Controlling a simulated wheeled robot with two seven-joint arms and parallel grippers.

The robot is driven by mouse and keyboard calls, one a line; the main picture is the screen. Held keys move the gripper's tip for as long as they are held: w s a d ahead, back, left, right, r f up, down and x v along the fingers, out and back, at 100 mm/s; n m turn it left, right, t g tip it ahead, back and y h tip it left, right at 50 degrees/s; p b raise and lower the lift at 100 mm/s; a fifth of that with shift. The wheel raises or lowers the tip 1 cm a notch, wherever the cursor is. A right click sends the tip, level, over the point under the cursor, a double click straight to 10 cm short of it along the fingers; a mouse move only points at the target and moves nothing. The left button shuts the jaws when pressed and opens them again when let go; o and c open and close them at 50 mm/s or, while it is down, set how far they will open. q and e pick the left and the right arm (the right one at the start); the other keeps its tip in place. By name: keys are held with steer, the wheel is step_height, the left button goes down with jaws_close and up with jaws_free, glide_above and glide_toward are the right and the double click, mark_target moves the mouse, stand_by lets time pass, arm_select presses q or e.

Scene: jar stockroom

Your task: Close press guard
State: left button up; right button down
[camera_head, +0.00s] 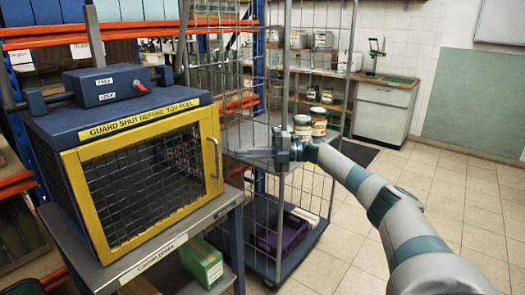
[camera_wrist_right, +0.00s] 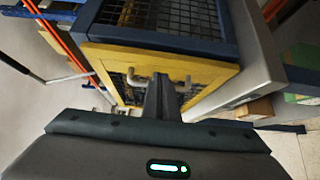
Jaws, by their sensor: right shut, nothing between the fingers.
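The press is a blue-topped cage (camera_head: 115,112) on a grey stand at the left of the head view. Its guard is a yellow-framed mesh door (camera_head: 150,138), which looks flush with the press front, though a small gap cannot be ruled out. A handle (camera_head: 214,157) sits at the guard's right edge. My right gripper (camera_head: 240,153) is shut and empty, just right of the handle. In the right wrist view, its fingers (camera_wrist_right: 163,82) point at the yellow frame (camera_wrist_right: 205,68), between the handle's ends (camera_wrist_right: 130,78). Contact cannot be told. My left gripper is not in view.
A wire cage trolley (camera_head: 283,225) stands right behind my right gripper, with jars (camera_head: 318,122) on its shelf and a purple crate (camera_head: 283,232) below. A green box (camera_head: 202,262) sits under the press. The tiled floor (camera_head: 460,195) at right is clear.

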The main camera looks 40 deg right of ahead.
arm_select(q)
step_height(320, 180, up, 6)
steer(key=b, duration=0.2)
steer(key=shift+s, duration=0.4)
arm_select(e)
steer(key=d, duration=0.6)
steer(key=shift+s+d, duration=0.4)
steer(key=shift+s, duration=0.05)
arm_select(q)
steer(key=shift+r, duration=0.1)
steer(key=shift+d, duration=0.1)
